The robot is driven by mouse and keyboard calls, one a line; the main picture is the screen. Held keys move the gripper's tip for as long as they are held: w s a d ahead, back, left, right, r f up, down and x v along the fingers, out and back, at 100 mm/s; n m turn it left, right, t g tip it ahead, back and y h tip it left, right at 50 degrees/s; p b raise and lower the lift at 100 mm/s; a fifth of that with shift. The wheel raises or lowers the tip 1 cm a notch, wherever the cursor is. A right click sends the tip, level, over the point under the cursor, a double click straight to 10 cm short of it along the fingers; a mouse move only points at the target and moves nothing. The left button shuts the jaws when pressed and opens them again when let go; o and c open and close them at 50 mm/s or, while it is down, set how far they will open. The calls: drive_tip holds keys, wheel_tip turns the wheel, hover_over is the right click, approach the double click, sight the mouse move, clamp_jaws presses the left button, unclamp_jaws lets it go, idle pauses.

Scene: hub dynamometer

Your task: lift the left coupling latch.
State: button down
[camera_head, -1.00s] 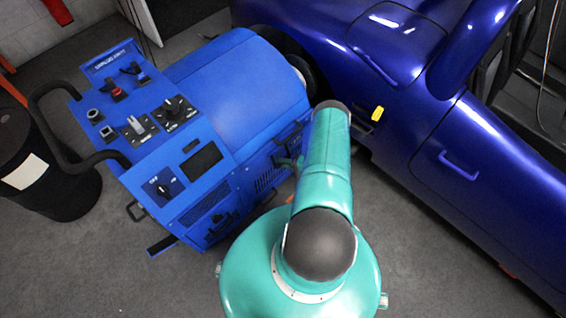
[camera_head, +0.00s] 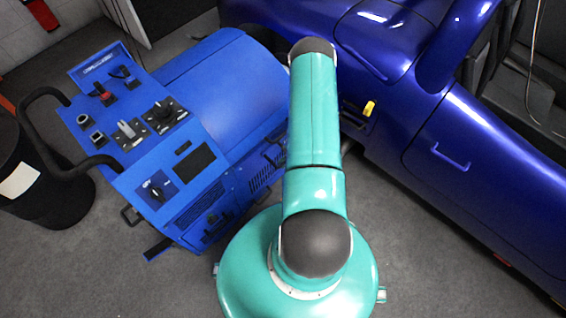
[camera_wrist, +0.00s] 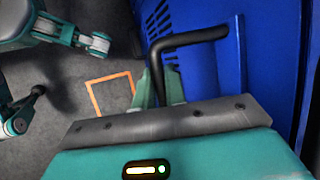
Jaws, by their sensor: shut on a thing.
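The blue dynamometer unit (camera_head: 215,95) stands left of centre in the head view. In the wrist view a black bent bar (camera_wrist: 190,40), which looks like the coupling latch, comes out from the blue side panel (camera_wrist: 215,75) and bends down. My gripper (camera_wrist: 160,85) is shut on the lower part of this black bar, with its teal fingers on either side. The grip point is partly hidden by the grey wrist edge. In the head view my teal arm covers the gripper and the latch. I cannot tell how far the latch is raised.
A dark blue car (camera_head: 430,110) stands close at the right, with a yellow piece (camera_head: 369,108) on its side. A black drum (camera_head: 40,175) is at the left. In the wrist view an orange square outline (camera_wrist: 110,95) marks the grey floor. Floor (camera_head: 430,250) is clear at the lower right.

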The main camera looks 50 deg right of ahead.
drive_tip(key=shift+s+d+r+m+g, duration=0.1)
drive_tip(key=shift+r+m+g, duration=0.05)
drive_tip(key=shift+r+g, duration=0.45)
drive_tip(key=shift+s+r+m+g, duration=0.15)
drive_tip(key=shift+r+g, duration=0.2)
drive_tip(key=shift+g, duration=0.45)
drive_tip(key=shift+r, duration=0.1)
drive_tip(key=c, duration=1.7)
unclamp_jaws()
drive_tip(key=shift+c, duration=0.2)
drive_tip(key=v, duration=1.3)
drive_tip(key=shift+r, duration=0.4)
